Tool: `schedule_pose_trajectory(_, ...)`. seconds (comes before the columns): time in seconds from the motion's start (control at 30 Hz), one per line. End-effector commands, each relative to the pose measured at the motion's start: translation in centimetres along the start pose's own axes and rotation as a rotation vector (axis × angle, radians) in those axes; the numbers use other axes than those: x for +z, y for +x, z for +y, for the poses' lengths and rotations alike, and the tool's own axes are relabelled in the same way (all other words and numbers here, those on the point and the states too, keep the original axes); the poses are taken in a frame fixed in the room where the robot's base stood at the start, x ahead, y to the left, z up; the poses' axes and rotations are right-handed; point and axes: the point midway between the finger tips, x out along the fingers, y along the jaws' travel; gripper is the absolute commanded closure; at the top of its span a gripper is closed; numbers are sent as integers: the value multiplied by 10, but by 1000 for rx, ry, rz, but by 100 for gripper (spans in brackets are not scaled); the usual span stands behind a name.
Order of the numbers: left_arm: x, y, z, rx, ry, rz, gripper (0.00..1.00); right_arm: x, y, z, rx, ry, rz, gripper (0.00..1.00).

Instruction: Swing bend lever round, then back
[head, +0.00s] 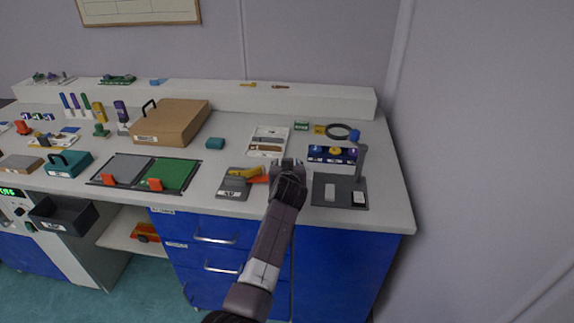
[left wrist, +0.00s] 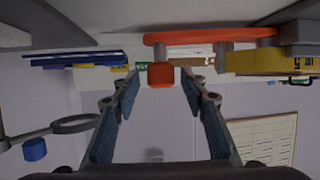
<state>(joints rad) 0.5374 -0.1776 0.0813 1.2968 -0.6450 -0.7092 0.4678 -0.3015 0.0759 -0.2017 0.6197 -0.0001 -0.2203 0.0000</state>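The bend fixture is a yellow body (head: 243,172) on a grey plate (head: 232,188) near the counter's front edge. Its orange bend lever (head: 258,179) points right, toward my left gripper (head: 288,166). In the left wrist view the lever is an orange bar (left wrist: 210,36) with a red-orange knob (left wrist: 160,75) at its end. The yellow body (left wrist: 268,61) shows at the right there. My left gripper's fingers (left wrist: 160,82) stand open on both sides of the knob, with a small gap at each side. In the head view the gripper hides the lever's end. My right gripper is not in view.
Right of the gripper is a dark stand (head: 330,190) with a blue-topped post (head: 361,150). A white tray (head: 285,133) and a blue rack (head: 318,157) lie behind. Left is a green mat (head: 176,175). A bare counter strip (head: 390,195) lies at the right end.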

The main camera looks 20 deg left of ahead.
Motion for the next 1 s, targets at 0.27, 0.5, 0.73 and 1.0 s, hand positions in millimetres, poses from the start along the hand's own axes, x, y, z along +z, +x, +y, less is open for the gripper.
schedule_pose_trajectory(0.27,-5,-2,0,-1,-1,-1,60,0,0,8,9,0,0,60)
schedule_pose_trajectory(0.5,-46,-18,0,0,-3,3,60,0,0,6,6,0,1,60)
schedule_pose_trajectory(0.73,-80,-33,1,0,-2,1,60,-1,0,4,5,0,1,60)
schedule_pose_trajectory(1.0,-92,-38,1,0,0,-2,60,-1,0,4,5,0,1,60)
